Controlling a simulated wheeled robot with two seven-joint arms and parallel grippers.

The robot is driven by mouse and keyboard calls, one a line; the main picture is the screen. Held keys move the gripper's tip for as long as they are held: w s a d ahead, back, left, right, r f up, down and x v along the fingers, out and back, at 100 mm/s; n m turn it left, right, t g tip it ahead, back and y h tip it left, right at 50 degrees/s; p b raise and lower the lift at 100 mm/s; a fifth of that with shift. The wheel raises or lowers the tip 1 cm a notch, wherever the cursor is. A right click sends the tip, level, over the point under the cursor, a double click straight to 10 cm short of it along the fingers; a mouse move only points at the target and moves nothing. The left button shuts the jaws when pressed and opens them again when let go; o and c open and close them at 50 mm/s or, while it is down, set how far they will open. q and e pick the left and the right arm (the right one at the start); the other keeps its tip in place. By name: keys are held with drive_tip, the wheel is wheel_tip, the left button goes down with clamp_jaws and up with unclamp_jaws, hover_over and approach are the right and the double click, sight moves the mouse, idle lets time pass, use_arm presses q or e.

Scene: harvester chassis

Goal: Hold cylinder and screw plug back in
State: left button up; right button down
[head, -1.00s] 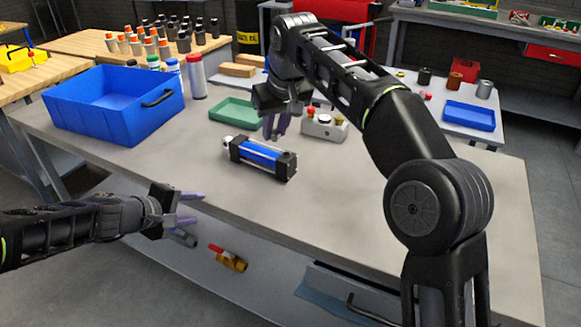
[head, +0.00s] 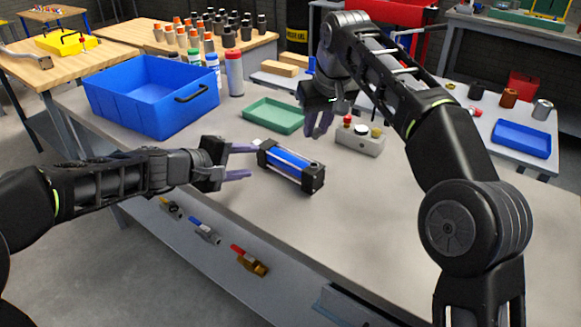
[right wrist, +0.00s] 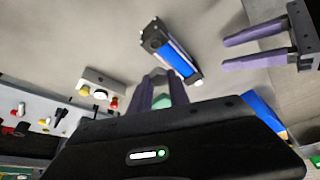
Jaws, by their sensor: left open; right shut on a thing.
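The cylinder (head: 292,165), blue with black end blocks and silver rods, lies on the grey workbench; it also shows in the right wrist view (right wrist: 177,57). My left gripper (head: 254,160) is open beside its left end, fingers pointing toward it; the right wrist view shows its spread purple fingers (right wrist: 224,52) apart from the cylinder. My right gripper (head: 318,132) is above the bench behind the cylinder, fingers pointing down. I cannot make out the threaded port.
A green tray (head: 273,116) and a control box with buttons (head: 360,140) stand behind the cylinder. A blue bin (head: 150,101) and bottles (head: 234,75) stand at the back left. Several valves, one brass (head: 250,261), lie on the lower shelf. The bench's right side is clear.

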sight(275, 159)
use_arm(q)
drive_tip(key=x, duration=1.1)
drive_tip(key=shift+w+d+f, duration=0.15)
drive_tip(key=shift+w+f, duration=0.05)
drive_tip(key=shift+w, duration=0.05)
drive_tip(key=shift+c, duration=0.5)
clamp_jaws()
